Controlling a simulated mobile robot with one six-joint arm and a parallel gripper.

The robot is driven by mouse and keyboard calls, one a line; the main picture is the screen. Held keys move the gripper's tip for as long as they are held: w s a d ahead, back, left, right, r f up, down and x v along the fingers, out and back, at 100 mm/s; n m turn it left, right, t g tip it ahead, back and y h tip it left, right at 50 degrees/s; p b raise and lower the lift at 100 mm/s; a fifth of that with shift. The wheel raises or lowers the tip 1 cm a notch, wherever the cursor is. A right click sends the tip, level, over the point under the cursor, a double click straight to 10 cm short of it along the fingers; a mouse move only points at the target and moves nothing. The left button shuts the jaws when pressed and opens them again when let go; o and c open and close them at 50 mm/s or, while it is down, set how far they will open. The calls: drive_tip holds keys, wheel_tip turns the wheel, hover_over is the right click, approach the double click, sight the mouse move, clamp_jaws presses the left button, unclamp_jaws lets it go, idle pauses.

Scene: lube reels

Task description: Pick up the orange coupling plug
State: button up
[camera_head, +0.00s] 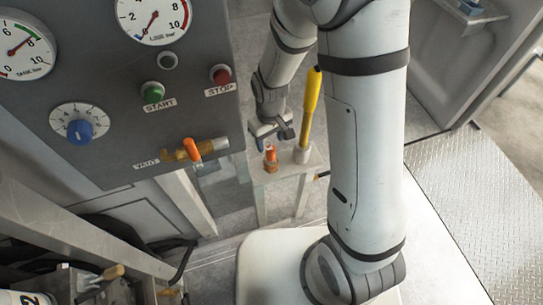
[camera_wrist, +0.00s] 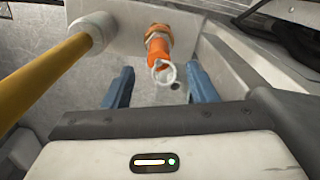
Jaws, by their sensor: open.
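The orange coupling plug (camera_head: 270,152) stands on a small pale shelf (camera_head: 262,179) below the control panel. In the wrist view the orange plug (camera_wrist: 158,50) shows beyond and between my finger tips, with a pale ring at its near end. My gripper (camera_head: 272,133) is just above the plug in the head view. In the wrist view my gripper (camera_wrist: 157,88) has its two blue fingers spread apart, with nothing held between them. I cannot tell exactly how far the fingertips are from the plug.
A yellow handle (camera_head: 311,100) rises from a pale socket beside the plug, and its shaft (camera_wrist: 45,75) runs close along the left in the wrist view. The control panel (camera_head: 110,95) with gauges, buttons and an orange-handled valve (camera_head: 192,149) stands to the left.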

sight(270, 148)
drive_tip(key=f, duration=0.6)
drive_tip(key=shift+w+f, duration=0.2)
drive_tip(key=shift+f, duration=0.15)
clamp_jaws()
idle(0.4)
